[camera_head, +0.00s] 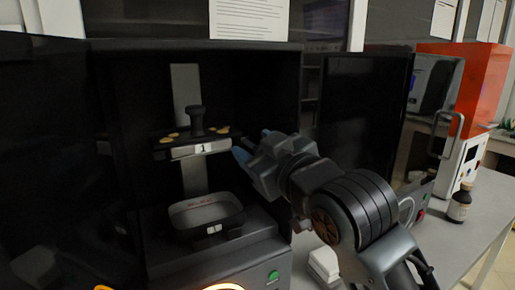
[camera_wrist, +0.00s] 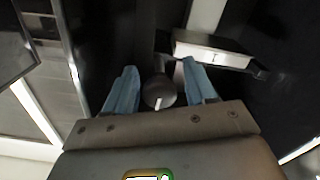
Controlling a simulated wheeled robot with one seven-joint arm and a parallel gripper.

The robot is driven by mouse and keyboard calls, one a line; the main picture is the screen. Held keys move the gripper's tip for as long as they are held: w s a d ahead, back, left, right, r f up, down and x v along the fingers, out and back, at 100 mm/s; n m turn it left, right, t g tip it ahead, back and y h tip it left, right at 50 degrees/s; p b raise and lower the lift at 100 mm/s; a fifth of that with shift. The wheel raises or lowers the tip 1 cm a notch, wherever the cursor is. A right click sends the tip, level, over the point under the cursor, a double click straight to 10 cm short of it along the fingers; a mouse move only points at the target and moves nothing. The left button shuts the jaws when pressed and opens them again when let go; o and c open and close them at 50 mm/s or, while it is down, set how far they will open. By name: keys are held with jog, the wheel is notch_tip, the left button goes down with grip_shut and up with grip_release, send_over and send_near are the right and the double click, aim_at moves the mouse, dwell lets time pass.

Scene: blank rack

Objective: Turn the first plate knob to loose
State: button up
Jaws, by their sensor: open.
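The first plate (camera_head: 188,153) carries a white label with a 1 and sits inside an open black cabinet. Its black knob (camera_head: 196,113) stands upright above it. My gripper (camera_head: 253,144) is open, with blue fingers just right of the plate. In the wrist view, my gripper (camera_wrist: 159,68) has one blue finger on each side of a round dark knob (camera_wrist: 158,92) with a pale mark. The plate's pale label edge (camera_wrist: 212,50) shows beyond the right finger. I cannot tell whether the fingers touch the knob.
A pale tray (camera_head: 180,211) with red writing sits below the plate. The cabinet's dark door (camera_head: 355,110) stands open behind my arm. A brown bottle (camera_head: 460,202) and an orange-topped machine (camera_head: 470,80) are on the table at right. A white box (camera_head: 324,264) lies below my arm.

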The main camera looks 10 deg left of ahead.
jog(key=shift+s, duration=0.1)
jog(key=b+v, duration=0.1)
jog(key=v, duration=0.6)
jog(key=shift+s+d, duration=0.2)
jog(key=shift+s, duration=0.05)
jog(key=s+d+f+m+t+h, duration=0.1)
jog(key=s+d+f+m+h, duration=0.3)
jog(key=s+f, duration=0.55)
jog(key=s+d+f+m+t+h, duration=0.1)
jog(key=s+d+f+m+h, duration=0.2)
jog(key=s+d+f+m, duration=0.65)
jog(key=s+d+f+n+h, duration=0.1)
jog(key=s+d+f, duration=0.1)
jog(key=s, duration=0.5)
jog(key=s+d+f+g+h, duration=0.1)
jog(key=s+d+f, duration=0.1)
jog(key=s, duration=0.5)
jog(key=s+d+f+n+g+h, duration=0.1)
jog(key=s+d+f, duration=0.1)
jog(key=s+d, duration=0.2)
jog(key=s, duration=0.3)
jog(key=shift+s+d+f+n, duration=0.2)
jog(key=shift+s+f+n, duration=0.1)
jog(key=shift+s+n, duration=0.05)
